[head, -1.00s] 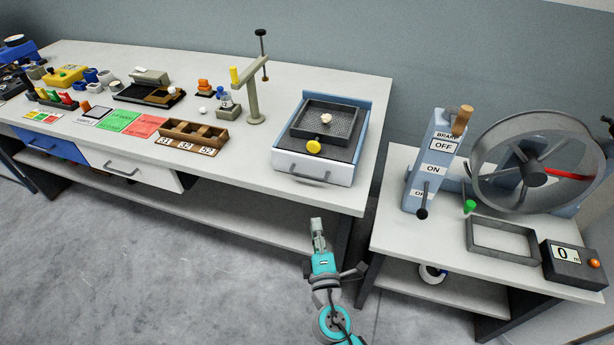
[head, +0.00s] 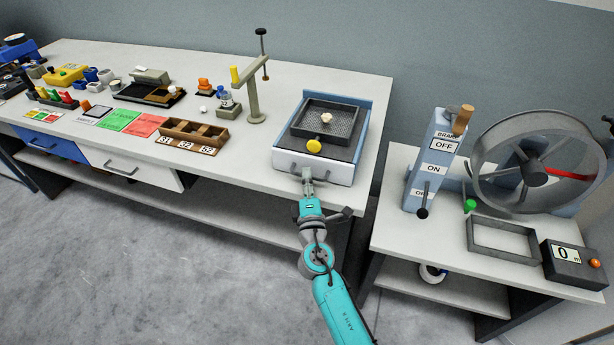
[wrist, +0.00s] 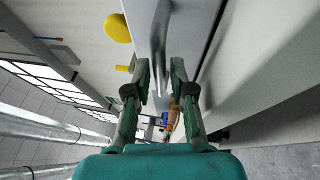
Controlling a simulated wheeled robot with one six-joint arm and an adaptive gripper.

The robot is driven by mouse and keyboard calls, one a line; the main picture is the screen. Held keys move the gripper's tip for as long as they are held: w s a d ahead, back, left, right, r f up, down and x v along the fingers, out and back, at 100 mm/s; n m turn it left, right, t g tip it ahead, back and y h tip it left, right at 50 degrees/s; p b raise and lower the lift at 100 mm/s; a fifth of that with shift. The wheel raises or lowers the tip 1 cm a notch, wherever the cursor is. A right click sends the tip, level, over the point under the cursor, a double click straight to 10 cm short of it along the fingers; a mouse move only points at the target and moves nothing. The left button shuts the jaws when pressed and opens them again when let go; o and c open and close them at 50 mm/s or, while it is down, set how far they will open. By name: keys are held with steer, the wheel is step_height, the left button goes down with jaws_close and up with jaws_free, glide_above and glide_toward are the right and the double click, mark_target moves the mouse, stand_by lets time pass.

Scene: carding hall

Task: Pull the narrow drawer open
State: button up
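A white drawer front with a grey bar handle (head: 289,170) is on the blue and white box (head: 361,118) at the right end of the long bench. In the wrist view the handle (wrist: 158,35) runs down the picture, and its lower end lies between the fingers. My gripper (head: 308,178) is at the right part of this handle; in the wrist view my gripper (wrist: 160,75) is open, with a finger on either side of the bar. Contact cannot be told. The drawer looks shut. A white drawer (head: 150,172) and a blue drawer (head: 60,148) sit under the bench further left.
A mesh tray (head: 348,126) with a pale lump and a yellow knob (head: 314,146) sit on top of the box. A wooden compartment tray (head: 190,133) stands to its left. A side table (head: 395,225) with a wheel is at the right. The floor in front is clear.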

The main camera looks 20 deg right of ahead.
steer(key=shift+w+d+r, duration=0.1)
steer(key=shift+w, duration=0.35)
jaws_close()
steer(key=shift+s+a, duration=0.2)
steer(key=shift+s, duration=0.05)
steer(key=s+a, duration=0.9)
steer(key=s, duration=0.4)
steer(key=shift+a, duration=0.25)
steer(key=shift+s, duration=0.1)
jaws_free()
